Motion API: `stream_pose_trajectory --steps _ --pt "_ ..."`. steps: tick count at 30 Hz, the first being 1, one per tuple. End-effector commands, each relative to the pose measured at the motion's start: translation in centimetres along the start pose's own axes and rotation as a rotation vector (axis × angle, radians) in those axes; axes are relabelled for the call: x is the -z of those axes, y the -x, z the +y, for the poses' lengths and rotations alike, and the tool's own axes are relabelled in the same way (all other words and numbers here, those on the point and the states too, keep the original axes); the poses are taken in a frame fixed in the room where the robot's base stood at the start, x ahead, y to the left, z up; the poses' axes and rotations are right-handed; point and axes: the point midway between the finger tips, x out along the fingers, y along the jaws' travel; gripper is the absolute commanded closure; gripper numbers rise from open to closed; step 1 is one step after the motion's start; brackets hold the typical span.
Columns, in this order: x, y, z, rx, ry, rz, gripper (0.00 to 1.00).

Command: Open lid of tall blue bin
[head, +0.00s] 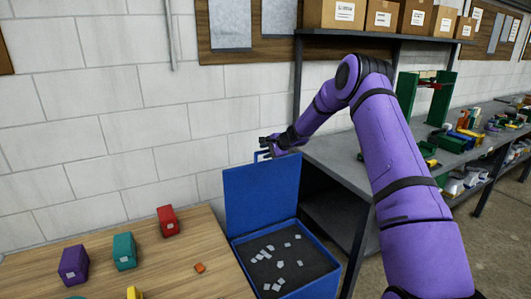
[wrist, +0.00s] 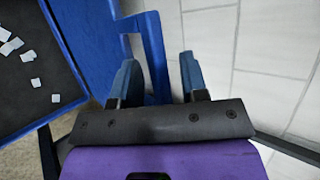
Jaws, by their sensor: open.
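The tall blue bin (head: 318,252) stands between the wooden table and the grey workbench. Its blue lid (head: 262,200) is raised, standing about upright along the wall side. The bin's dark inside shows, with several pale scraps (head: 268,256) in it. My gripper (head: 268,148) is at the lid's top edge, by a handle-like loop. In the wrist view, my gripper (wrist: 158,78) has its fingers apart, with a blue part of the lid (wrist: 154,50) between or just beyond them. Contact with it is not clear. The bin's rim (wrist: 68,42) shows at left there.
The wooden table (head: 190,235) at left holds a purple block (head: 74,264), a teal block (head: 124,251), a red block (head: 168,221) and small pieces. The grey workbench (head: 335,155) is close on the right. A block wall (head: 120,110) stands close behind.

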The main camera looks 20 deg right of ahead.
Motion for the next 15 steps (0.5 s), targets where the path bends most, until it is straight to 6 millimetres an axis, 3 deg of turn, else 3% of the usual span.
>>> stream_pose_trajectory --steps 15 --pt "0.1 8.7 -0.1 0.002 0.000 0.002 0.60"
